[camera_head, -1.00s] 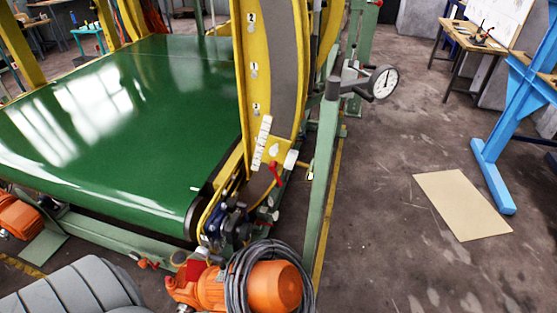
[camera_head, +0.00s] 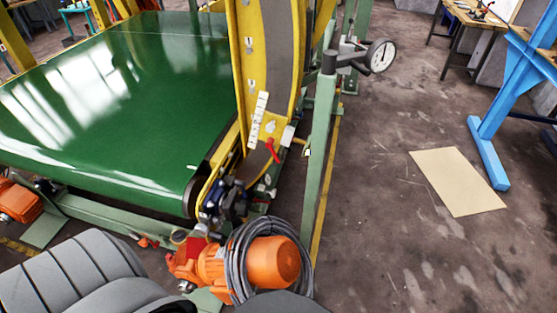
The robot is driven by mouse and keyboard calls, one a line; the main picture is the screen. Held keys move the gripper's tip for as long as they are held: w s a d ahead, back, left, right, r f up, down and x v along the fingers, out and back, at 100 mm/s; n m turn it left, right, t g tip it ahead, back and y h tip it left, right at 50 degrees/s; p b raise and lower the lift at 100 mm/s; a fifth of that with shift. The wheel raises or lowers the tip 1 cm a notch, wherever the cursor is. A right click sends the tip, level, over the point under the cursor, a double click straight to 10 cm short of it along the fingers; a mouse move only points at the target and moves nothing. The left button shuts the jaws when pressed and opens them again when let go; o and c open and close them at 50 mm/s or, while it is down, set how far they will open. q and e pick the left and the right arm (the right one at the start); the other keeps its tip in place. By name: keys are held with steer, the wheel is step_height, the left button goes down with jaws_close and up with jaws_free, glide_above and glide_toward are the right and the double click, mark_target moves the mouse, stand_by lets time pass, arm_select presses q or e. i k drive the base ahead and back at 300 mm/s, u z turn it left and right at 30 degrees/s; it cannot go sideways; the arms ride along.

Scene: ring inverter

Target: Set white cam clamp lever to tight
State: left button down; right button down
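A small white lever-like block (camera_head: 288,136) sits at the lower right edge of the yellow ring frame (camera_head: 237,60). I take it for the white cam clamp lever, but it is too small to tell its setting. A red handle (camera_head: 272,151) hangs just left of and below it. A white marked strip (camera_head: 258,119) is fixed upright on the ring to its left. Neither gripper shows. Dark grey ribbed parts at the lower left look like mine, and nothing of mine touches the lever.
A green conveyor belt (camera_head: 120,100) fills the left. An orange motor (camera_head: 272,262) with a coiled grey cable stands below the ring. A green post (camera_head: 318,150) with a dial (camera_head: 380,55) rises right of the lever. Floor at right is open, with a cardboard sheet (camera_head: 457,181).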

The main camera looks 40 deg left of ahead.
mark_target(270, 141)
steer(key=z, duration=0.9)
steer(key=k, duration=1.2)
steer(key=z, duration=0.95)
steer(key=i, duration=1.2)
steer(key=u, duration=1.05)
steer(key=i, duration=0.75)
steer(key=u, duration=1.15)
steer(key=i, duration=0.25)
steer(key=u, duration=0.3)
